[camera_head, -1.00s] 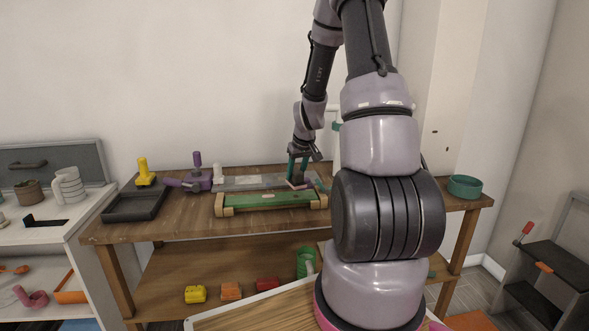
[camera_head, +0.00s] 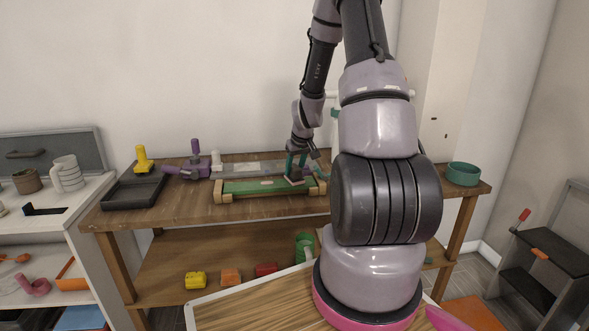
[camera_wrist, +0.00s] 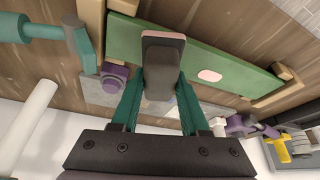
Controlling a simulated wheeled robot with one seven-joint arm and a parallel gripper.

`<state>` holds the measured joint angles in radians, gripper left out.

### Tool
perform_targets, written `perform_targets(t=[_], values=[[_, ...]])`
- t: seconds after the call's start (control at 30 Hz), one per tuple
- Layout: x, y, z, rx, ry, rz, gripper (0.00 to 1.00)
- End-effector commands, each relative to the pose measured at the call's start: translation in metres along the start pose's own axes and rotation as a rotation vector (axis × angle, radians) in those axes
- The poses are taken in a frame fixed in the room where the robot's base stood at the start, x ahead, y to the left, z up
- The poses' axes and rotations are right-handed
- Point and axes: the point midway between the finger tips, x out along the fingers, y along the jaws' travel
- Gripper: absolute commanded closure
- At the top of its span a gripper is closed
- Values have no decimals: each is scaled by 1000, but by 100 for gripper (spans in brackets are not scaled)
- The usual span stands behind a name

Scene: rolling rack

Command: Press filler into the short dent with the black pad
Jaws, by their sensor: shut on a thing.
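My gripper (camera_wrist: 158,105) is shut on the black pad (camera_wrist: 161,68), a dark block with a pink layer at its far end. In the wrist view the pad reaches over the green board (camera_wrist: 125,33). In the head view my gripper (camera_head: 296,166) and the pad (camera_head: 294,180) are at the board's right part. The green board (camera_head: 240,189) lies between wooden end blocks. A pale pink oval patch (camera_wrist: 210,76) shows on its face, apart from the pad. The surface under the pad is hidden, and I cannot tell whether the pad touches the board.
A grey metal strip (camera_head: 245,168) lies behind the board, with a purple clamp (camera_head: 194,168) at its left. A black tray (camera_head: 133,191) and yellow tool (camera_head: 143,161) stand at the bench's left. A teal bowl (camera_head: 463,174) stands at its right. The bench front is clear.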

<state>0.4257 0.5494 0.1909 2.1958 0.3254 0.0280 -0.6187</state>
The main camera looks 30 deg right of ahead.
Motion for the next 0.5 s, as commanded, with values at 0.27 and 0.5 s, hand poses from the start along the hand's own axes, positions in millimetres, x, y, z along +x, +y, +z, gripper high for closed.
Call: perform_targets(t=[0.27,0.5], values=[[1,0,0,0,0,0,100],[3,0,1,0,-1,0,100]])
